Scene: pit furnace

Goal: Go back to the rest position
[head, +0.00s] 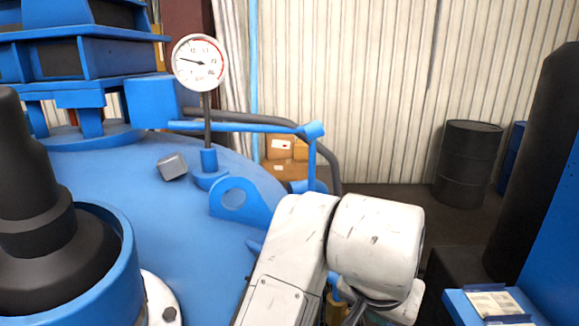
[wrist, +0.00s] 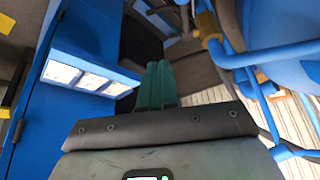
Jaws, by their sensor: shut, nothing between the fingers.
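In the wrist view, my gripper (wrist: 157,84) shows as two teal fingers pressed together with nothing between them. The fingers point away from the camera, apart from anything I can make out. In the head view, my white arm rises at the lower middle, in front of the blue furnace lid (head: 200,225). My fingers are hidden from the head view.
A pressure gauge (head: 200,63) stands on the lid beside a blue pipe (head: 240,127) and a lifting eye (head: 235,200). A blue cabinet (wrist: 75,75) with lit panels is at left in the wrist view. A black drum (head: 468,160) stands by the wall.

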